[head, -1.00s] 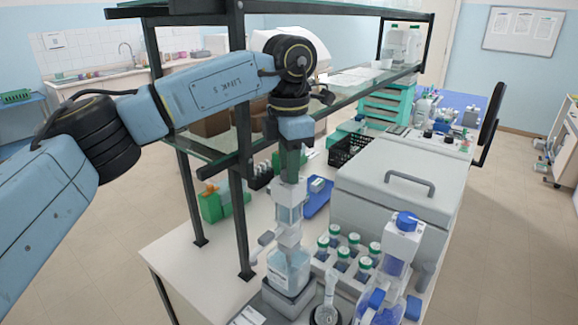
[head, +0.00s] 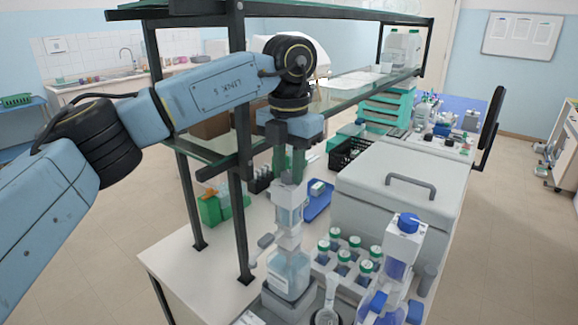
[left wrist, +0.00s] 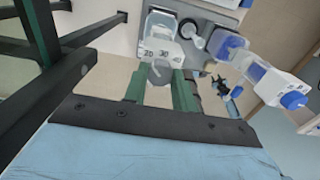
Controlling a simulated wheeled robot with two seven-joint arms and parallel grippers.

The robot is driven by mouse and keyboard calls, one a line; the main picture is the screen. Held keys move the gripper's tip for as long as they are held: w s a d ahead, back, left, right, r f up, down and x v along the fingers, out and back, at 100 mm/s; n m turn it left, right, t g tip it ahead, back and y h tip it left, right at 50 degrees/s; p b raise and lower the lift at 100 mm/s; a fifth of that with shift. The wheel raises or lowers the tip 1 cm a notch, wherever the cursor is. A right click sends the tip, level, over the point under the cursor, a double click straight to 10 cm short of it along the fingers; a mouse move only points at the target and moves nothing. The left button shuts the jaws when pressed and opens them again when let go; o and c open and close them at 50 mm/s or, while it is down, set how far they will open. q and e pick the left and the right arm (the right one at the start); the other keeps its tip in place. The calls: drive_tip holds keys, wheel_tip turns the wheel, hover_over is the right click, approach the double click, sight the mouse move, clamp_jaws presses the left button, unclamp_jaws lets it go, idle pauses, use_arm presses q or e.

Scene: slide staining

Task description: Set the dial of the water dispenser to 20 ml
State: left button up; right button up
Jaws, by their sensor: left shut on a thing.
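The water dispenser (head: 288,215) stands upright on its clear bottle (head: 289,273) at the front of the bench. My left gripper (head: 290,177) points straight down from above, its green fingers shut on the dial at the dispenser's top. In the left wrist view the fingers (left wrist: 159,80) reach the near side of the white dial (left wrist: 160,50), which bears the marks 20, 30 and 40. I cannot tell which mark lines up with the pointer. The part between the fingertips is partly hidden. My right gripper is in neither view.
The dark shelf post (head: 240,225) rises close to the left.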

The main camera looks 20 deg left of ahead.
sight(289, 173)
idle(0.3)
use_arm(q)
drive_tip(key=o, duration=1)
wheel_tip(289, 173, up, 13)
drive_tip(key=shift+r, duration=0.2)
